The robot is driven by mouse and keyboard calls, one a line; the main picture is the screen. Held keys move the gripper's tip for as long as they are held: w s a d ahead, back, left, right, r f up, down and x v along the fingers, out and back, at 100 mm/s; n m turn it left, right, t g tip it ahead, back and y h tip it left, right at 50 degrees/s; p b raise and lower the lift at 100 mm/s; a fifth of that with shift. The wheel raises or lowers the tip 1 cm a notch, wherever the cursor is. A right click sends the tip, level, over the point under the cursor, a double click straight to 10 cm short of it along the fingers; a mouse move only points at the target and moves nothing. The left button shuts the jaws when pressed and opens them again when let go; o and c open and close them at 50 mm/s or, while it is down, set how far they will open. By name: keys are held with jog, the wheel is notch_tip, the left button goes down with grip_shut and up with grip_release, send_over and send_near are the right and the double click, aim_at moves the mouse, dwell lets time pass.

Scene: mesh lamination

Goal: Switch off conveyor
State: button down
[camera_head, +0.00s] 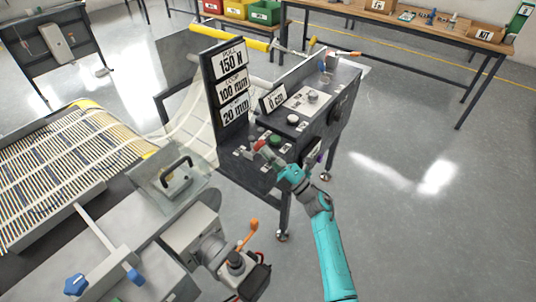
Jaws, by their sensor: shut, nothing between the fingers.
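A black control console (325,118) stands in the middle of the view on dark legs. On its near, lower part are a red control (259,144) and a green button (275,140). My gripper (266,153), at the end of the teal arm, is shut and empty. It is right at the red control, just below it in the picture; I cannot tell whether it touches. The gripper partly hides the panel there. A striped conveyor bed (65,160) lies at the left. Whether its belt is running cannot be told.
Signs reading "150 N", "100 mm" and "20 mm" (231,88) rise left of the buttons. A "0 cm" display (273,98) and white knobs (293,119) sit farther back. A clear block with a black handle (176,172) is at left. Floor (430,200) at right is free.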

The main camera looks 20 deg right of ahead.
aim_at(262, 145)
jog(key=shift+w+a+r+g, duration=0.1)
jog(key=shift+r+g, duration=0.1)
jog(key=shift+g, duration=0.1)
jog(key=shift+w+a+r+g+h, duration=0.2)
jog(key=shift+w+r+g+h, duration=0.1)
jog(key=shift+r+g+h, duration=0.35)
jog(key=shift+w+a+r+g+h, duration=0.35)
jog(key=shift+w+g+h, duration=0.1)
jog(key=shift+g+h, duration=0.25)
jog(key=shift+w+a+r, duration=0.4)
jog(key=shift+w+a, duration=0.15)
jog(key=shift+w, duration=0.2)
jog(key=shift+x, duration=1.5)
jog(key=shift+w+r, duration=0.1)
